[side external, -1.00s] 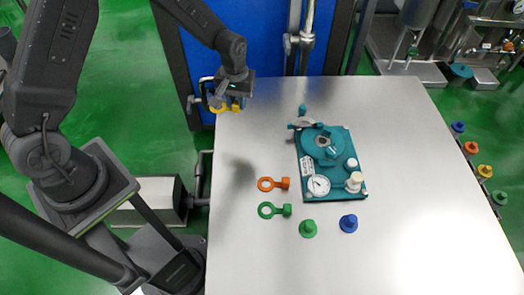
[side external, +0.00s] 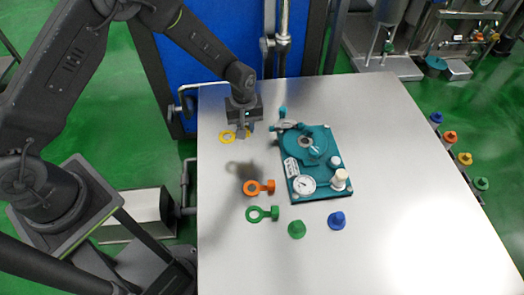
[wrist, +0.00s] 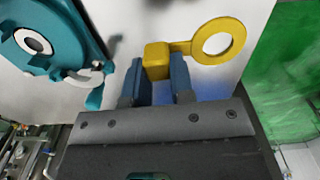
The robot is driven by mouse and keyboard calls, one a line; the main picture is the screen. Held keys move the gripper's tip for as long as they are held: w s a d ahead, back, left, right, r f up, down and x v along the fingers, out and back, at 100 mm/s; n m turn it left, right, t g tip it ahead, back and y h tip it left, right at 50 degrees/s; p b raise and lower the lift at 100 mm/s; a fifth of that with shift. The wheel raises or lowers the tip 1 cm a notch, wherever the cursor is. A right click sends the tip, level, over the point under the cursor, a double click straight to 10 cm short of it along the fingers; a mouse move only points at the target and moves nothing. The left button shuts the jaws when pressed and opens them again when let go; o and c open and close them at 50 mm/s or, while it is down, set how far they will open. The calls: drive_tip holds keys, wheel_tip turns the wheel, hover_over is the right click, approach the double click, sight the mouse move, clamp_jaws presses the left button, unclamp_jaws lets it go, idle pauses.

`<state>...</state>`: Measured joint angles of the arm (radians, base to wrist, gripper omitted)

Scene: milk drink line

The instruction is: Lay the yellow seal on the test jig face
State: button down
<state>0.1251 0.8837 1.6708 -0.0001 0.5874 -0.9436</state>
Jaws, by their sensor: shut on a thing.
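The yellow seal is a flat ring (side external: 227,138) with a block-shaped tab. My gripper (side external: 241,133) is shut on the tab, above the far left part of the table. In the wrist view the blue fingers of the gripper (wrist: 158,80) sit on both sides of the tab, and the ring of the yellow seal (wrist: 219,41) sticks out to the right. The teal test jig (side external: 318,180) lies to the right of the gripper. Its round face (side external: 298,151) has a grey centre and looks bare. The jig also shows at upper left in the wrist view (wrist: 70,62).
An orange ring seal (side external: 251,188) and a green ring seal (side external: 255,214) lie left of the jig. A green cap (side external: 297,229) and a blue cap (side external: 337,220) stand in front. The jig carries a gauge (side external: 302,185), a pale knob and a clamp lever. The table's front right is clear.

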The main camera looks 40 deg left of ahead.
hover_over(265, 156)
wheel_tip(265, 156, down, 4)
drive_tip(key=shift+r, duration=0.1)
drive_tip(key=shift+d+f, duration=0.1)
drive_tip(key=shift+f, duration=1.75)
drive_tip(key=shift+f, duration=0.2)
drive_tip(key=c, duration=1)
unclamp_jaws()
wheel_tip(265, 156, up, 14)
drive_tip(key=shift+f, duration=0.1)
